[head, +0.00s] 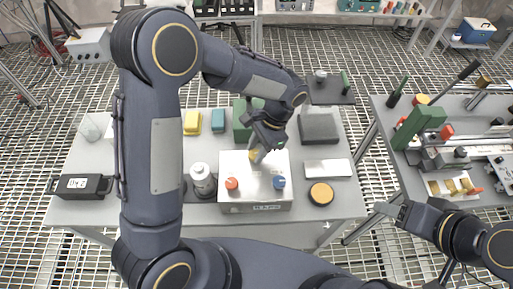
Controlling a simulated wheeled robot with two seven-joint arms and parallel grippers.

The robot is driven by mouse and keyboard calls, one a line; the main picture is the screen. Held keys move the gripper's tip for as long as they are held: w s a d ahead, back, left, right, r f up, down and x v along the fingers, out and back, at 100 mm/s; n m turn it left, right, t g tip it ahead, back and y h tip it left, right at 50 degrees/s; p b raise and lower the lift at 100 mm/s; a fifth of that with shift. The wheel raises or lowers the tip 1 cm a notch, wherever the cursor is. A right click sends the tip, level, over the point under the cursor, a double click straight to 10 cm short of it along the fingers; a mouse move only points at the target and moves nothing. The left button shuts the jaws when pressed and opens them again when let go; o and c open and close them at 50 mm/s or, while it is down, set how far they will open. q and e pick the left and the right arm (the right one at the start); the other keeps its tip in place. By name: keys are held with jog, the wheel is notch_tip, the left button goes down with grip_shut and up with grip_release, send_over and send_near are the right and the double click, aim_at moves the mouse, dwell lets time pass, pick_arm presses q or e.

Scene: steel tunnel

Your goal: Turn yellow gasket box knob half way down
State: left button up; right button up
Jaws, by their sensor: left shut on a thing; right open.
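The gasket box (256,196) is a silver-grey box on the middle table. It has a red knob (232,184) at its front left, a blue knob (279,182) at its front right and a yellow knob (253,155) at its back middle. My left gripper (257,158) reaches down over the back of the box and is shut on the yellow knob, which it partly hides. The knob's exact angle cannot be told. My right gripper (393,209) is open and empty, low in the gap between the middle table and the right table.
Beside the box stand a white-topped cylinder (201,177) on the left and a round yellow-topped disc (321,193) on the right. A pale flat block (329,168) and a dark block (318,128) lie behind the disc. The right table (386,120) is crowded with tools.

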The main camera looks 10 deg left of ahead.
pick_arm(q)
jog(key=shift+d+m+t, duration=0.1)
jog(key=shift+m+t, duration=0.4)
jog(key=shift+m, duration=0.6)
jog(key=o, duration=1)
jog(key=shift+b+v, duration=0.55)
jog(key=shift+v, duration=3.35)
jog(key=shift+d, duration=0.1)
